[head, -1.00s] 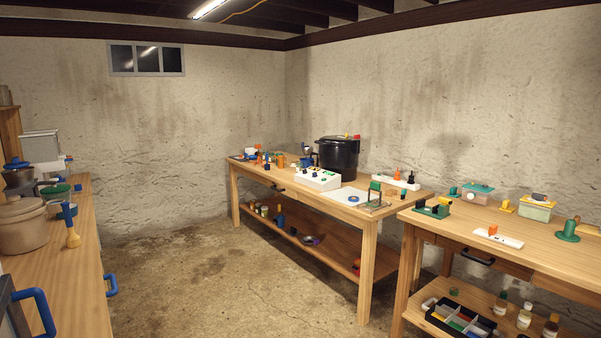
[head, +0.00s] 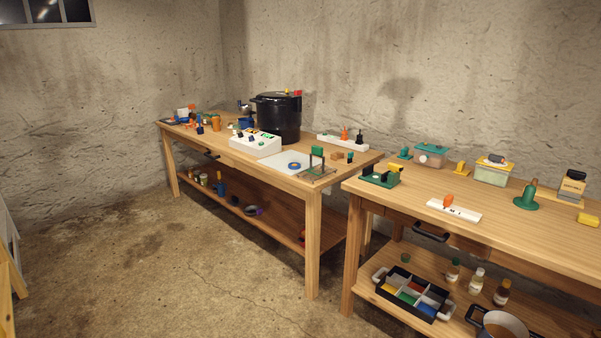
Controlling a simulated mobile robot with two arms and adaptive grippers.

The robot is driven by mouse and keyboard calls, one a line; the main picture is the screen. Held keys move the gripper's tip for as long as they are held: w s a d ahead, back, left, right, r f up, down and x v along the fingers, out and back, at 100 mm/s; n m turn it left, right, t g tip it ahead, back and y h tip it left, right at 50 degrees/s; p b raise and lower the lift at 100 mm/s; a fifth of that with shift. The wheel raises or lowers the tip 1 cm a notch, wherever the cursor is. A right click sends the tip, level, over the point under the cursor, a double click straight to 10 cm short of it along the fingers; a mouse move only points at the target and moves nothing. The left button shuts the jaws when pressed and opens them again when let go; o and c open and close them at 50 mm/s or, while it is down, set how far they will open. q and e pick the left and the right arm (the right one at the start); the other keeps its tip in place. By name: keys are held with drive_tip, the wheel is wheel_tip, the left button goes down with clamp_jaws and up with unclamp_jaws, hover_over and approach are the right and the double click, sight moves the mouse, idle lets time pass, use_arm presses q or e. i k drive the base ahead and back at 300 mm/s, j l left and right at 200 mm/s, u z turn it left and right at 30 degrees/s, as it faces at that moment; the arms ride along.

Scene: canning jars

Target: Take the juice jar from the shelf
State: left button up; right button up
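I cannot make out which item is the juice jar. Small jars (head: 203,179) stand at the far left end of the lower shelf (head: 270,212) under the left workbench, too small to tell their contents. Small bottles with light labels, one of them a white-labelled bottle (head: 477,280), stand on the lower shelf (head: 362,286) under the right workbench. Neither of my grippers is in view.
The left workbench (head: 350,162) carries a large black pot (head: 277,118) and a white control box (head: 255,143). The right workbench (head: 400,202) has a divided black tray (head: 411,293) and a pan (head: 502,325) below. The concrete floor (head: 200,270) in front is clear.

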sight(237, 126)
drive_tip(key=i+u, duration=0.4)
drive_tip(key=i+l+u, duration=0.35)
drive_tip(key=i, duration=0.25)
drive_tip(key=i+j, duration=0.05)
drive_tip(key=j, duration=0.1)
